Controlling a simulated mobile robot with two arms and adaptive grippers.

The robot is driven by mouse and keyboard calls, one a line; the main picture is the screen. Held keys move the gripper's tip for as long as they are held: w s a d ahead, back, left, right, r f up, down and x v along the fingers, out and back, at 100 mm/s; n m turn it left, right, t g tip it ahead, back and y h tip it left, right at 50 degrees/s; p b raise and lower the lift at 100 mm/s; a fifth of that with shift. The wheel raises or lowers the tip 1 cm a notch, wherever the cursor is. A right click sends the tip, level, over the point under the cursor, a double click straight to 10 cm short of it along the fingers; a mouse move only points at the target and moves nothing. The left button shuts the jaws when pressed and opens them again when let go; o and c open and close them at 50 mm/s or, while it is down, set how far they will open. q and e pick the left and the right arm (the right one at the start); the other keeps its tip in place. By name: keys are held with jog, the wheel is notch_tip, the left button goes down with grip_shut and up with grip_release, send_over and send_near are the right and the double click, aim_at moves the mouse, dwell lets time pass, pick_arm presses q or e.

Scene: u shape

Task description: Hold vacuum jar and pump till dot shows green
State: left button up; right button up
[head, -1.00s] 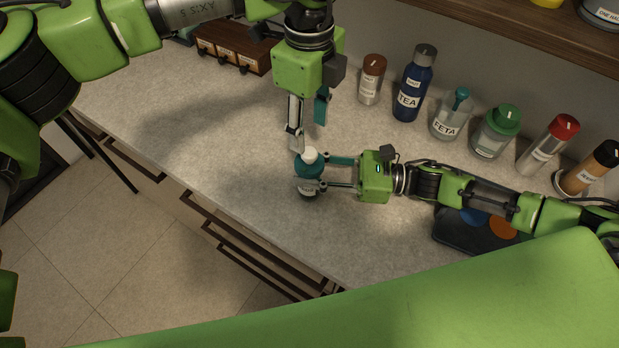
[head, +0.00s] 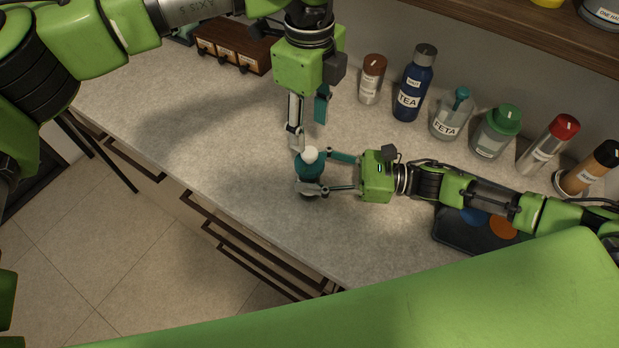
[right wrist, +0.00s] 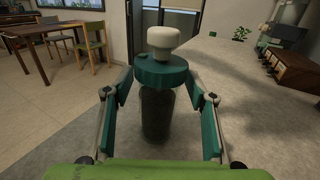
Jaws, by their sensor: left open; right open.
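The vacuum jar (head: 305,166) stands upright on the counter, with a teal lid and a white pump knob (head: 311,154). In the right wrist view its dark body (right wrist: 157,115), teal lid (right wrist: 160,73) and white knob (right wrist: 163,40) show upright, centred between the fingers. My right gripper (head: 320,171) is open, its fingers spread on either side of the jar. My left gripper (head: 308,128) is open and points down just above and behind the jar, one finger close to the knob. I cannot make out the dot's colour.
Several labelled bottles and jars stand along the wall, including a TEA bottle (head: 409,95) and a FETA jar (head: 448,123). A dark tray (head: 450,240) lies under my right arm. Small wooden drawers (head: 232,50) stand at the back left. The counter left of the jar is clear.

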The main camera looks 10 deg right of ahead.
jog(key=v, duration=1.2)
jog(key=shift+a, duration=0.1)
jog(key=shift+s+a+f, duration=0.1)
